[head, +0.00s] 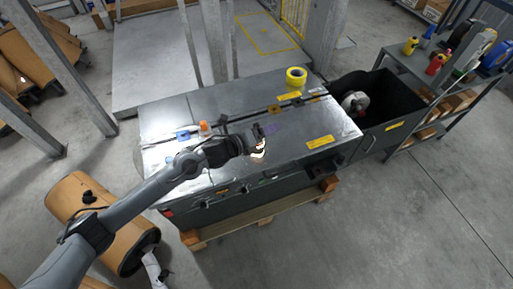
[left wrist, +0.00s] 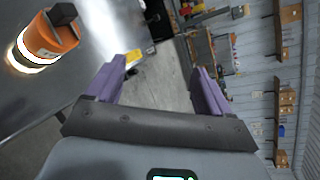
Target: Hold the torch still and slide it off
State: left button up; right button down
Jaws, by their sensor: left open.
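The torch (left wrist: 45,40) shows in the left wrist view at the upper left as an orange body with a black end and a bright glowing band, on a shiny metal surface. In the head view a bright glowing spot (head: 258,151), which looks like the torch, lies just beside my left gripper (head: 268,131) over the metal bench top. In the left wrist view the two purple fingers of my left gripper (left wrist: 157,80) are spread apart with nothing between them. The torch is off to one side of the fingers. My right gripper is not seen.
On the bench top (head: 235,97) are a yellow tape roll (head: 296,76) and a small orange object (head: 203,126). A dark open bin (head: 400,97) adjoins its right end. A shelf with bottles stands farther right. A brown drum (head: 75,195) lies at the lower left.

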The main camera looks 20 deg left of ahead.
pick_arm(q)
jog(key=w+a+f+m+h+b, duration=0.2)
jog(key=w+a+f+m+b, duration=0.4)
jog(key=a+m+b, duration=0.4)
jog(key=s+a+f+m+g+b, duration=0.1)
jog(key=f+m+b, duration=0.1)
jog(key=f+b, duration=0.1)
jog(key=s+a+f+m+g+h+b, duration=0.1)
jog(key=f+m+g+b, duration=0.1)
jog(key=f+b, duration=0.1)
jog(key=a+f+m+g+h+b, duration=0.1)
jog(key=a+f+b, duration=0.1)
jog(key=f+b, duration=0.2)
jog(key=shift+s+f+m+g+b, duration=0.1)
jog(key=shift+s+m+g+b, duration=0.25)
jog(key=shift+b, duration=0.35)
jog(key=shift+d+f, duration=0.2)
jog(key=shift+f, duration=0.05)
jog(key=b+x, duration=0.4)
jog(key=x, duration=0.3)
jog(key=shift+b+x, duration=0.55)
jog(key=shift+x, duration=0.55)
jog(key=shift+d+r, duration=0.1)
jog(key=shift+r, duration=0.05)
jog(key=c, duration=0.7)
